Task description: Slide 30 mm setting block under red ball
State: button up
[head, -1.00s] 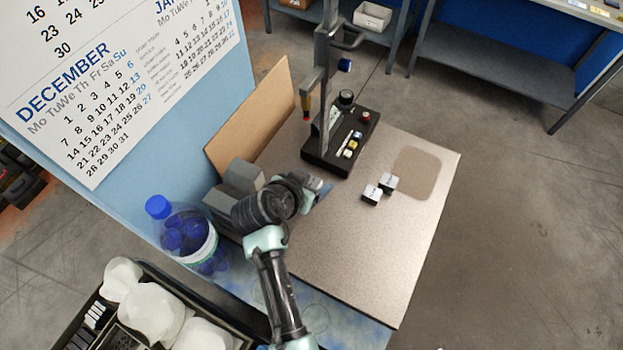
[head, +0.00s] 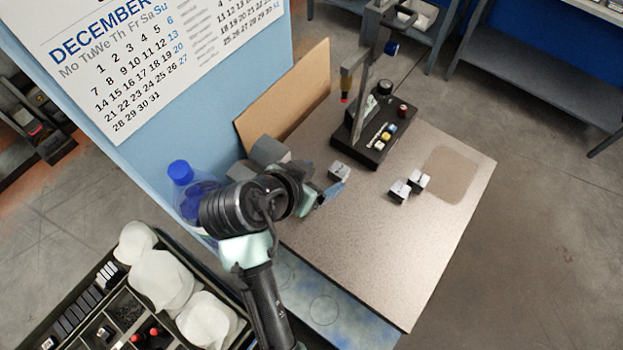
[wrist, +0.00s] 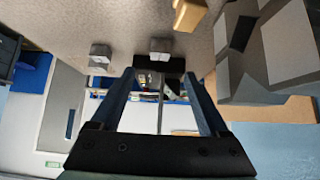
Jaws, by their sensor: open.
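My gripper (head: 330,192) is open and empty, low over the left part of the speckled plate (head: 400,260). In the wrist view its two fingers (wrist: 160,75) stand apart. A small grey block (head: 340,172) lies just beyond the fingertips. Two more small blocks, one nearer (head: 399,191) and one farther (head: 417,180), sit close together to the right. Their size marks are too small to read, so I cannot tell which is 30 mm.
Grey angular blocks (head: 268,152) and a brown board (head: 285,95) stand left of the plate. The base carries a red knob (head: 402,110) and small coloured pieces. The plate's front and right are clear.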

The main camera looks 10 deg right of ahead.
jog(key=v, duration=0.3)
jog(key=shift+r, duration=0.1)
jog(key=shift+s, duration=0.1)
dwell(0.5)
